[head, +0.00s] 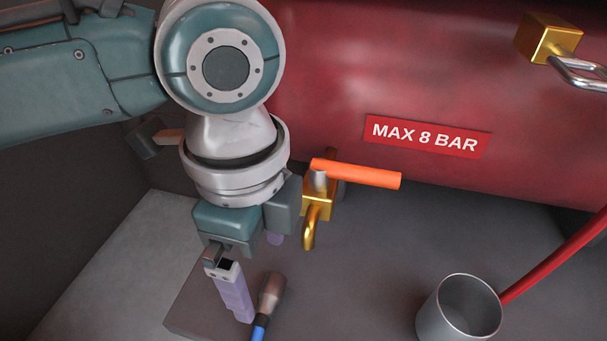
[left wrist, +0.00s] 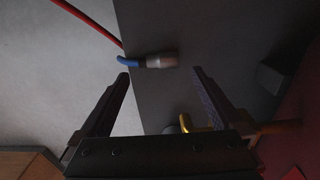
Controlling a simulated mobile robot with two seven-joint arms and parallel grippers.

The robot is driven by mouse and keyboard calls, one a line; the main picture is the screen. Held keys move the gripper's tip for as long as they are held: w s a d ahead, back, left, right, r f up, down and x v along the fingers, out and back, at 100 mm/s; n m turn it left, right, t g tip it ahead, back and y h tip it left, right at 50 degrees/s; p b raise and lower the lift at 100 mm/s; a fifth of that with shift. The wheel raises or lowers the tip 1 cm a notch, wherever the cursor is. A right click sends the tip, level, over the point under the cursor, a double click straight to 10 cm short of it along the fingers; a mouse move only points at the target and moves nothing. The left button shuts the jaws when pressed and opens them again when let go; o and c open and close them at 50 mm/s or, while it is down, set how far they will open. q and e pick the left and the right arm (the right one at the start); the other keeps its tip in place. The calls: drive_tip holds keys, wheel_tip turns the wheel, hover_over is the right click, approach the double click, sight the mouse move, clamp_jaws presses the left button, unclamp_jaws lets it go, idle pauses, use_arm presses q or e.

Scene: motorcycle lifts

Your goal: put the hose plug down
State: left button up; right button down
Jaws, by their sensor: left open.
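The hose plug (head: 272,295) is a grey metal cylinder with a blue piece at its lower end. It appears to lie on the dark slab (head: 380,240), close to the slab's edge. In the left wrist view the plug (left wrist: 162,60) lies just beyond my fingertips, across the gap between them, with its blue end to the left. My left gripper (head: 252,282) points down beside it, and it also shows in the left wrist view (left wrist: 160,74). Its fingers are apart with nothing between them. The far finger is mostly hidden in the head view. My right gripper is not in view.
A red tank (head: 400,70) marked "MAX 8 BAR" stands behind. A brass valve with an orange handle (head: 360,174) is just right of my left wrist. A grey metal cup (head: 440,315) and a red hose (head: 560,258) are at right. Grey floor (head: 110,270) lies left.

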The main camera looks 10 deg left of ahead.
sight(267, 296)
use_arm(q)
drive_tip(key=f+b, duration=0.1)
drive_tip(key=f, duration=0.2)
drive_tip(key=f+b, duration=0.2)
drive_tip(key=f, duration=0.1)
drive_tip(key=shift+s+d+f+b, duration=0.1)
drive_tip(key=shift+s+b, duration=0.1)
drive_tip(key=shift+b, duration=0.1)
drive_tip(key=shift+c, duration=0.6)
drive_tip(key=shift+r, duration=0.2)
drive_tip(key=c, duration=1.3)
